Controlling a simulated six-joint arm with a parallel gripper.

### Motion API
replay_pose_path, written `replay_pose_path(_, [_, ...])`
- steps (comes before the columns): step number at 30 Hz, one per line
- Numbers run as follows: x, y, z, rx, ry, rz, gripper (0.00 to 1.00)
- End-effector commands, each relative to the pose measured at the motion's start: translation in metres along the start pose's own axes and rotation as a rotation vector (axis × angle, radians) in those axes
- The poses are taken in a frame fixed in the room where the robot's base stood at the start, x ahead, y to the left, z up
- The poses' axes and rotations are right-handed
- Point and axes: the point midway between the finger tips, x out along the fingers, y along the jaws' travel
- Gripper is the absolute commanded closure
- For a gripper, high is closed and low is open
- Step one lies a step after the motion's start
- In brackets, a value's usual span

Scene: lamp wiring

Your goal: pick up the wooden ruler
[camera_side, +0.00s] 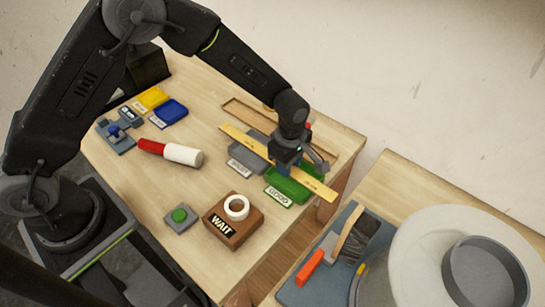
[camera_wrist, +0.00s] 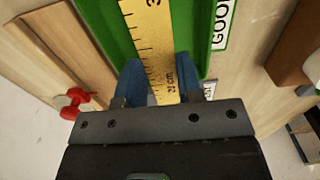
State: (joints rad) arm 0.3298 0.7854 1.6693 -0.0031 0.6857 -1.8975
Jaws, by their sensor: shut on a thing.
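The wooden ruler (camera_side: 318,187) is a long yellow strip that lies across the grey tray and the green GOOD tray in the side view; whether it touches them I cannot tell. In the wrist view the ruler (camera_wrist: 148,35) runs away from me, its scale marks showing, over the green tray. My gripper (camera_side: 286,163) is at the middle of the ruler, with its blue fingers one on each side of it. In the wrist view my gripper (camera_wrist: 158,78) is shut on the ruler. The ruler's near part is hidden behind the gripper body.
The grey tray (camera_side: 241,167) and green tray (camera_side: 284,188) sit under the ruler. A side table holds a large white drum (camera_side: 410,255).

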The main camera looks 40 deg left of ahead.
Motion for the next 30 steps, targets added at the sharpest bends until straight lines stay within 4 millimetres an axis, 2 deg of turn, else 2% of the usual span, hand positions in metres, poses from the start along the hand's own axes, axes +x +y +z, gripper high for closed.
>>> replay_pose_path(11, [-0.005,0.000,0.000,0.000,0.000,0.001,0.90])
replay_pose_path(14, [-0.015,0.001,0.000,0.000,0.000,0.003,0.90])
replay_pose_path(19, [-0.046,0.001,0.000,-0.001,0.000,0.005,0.90])
replay_pose_path(24, [-0.067,-0.004,-0.043,-0.007,0.002,0.003,0.90])
replay_pose_path(30, [-0.091,-0.009,-0.084,-0.006,0.002,0.002,0.90])
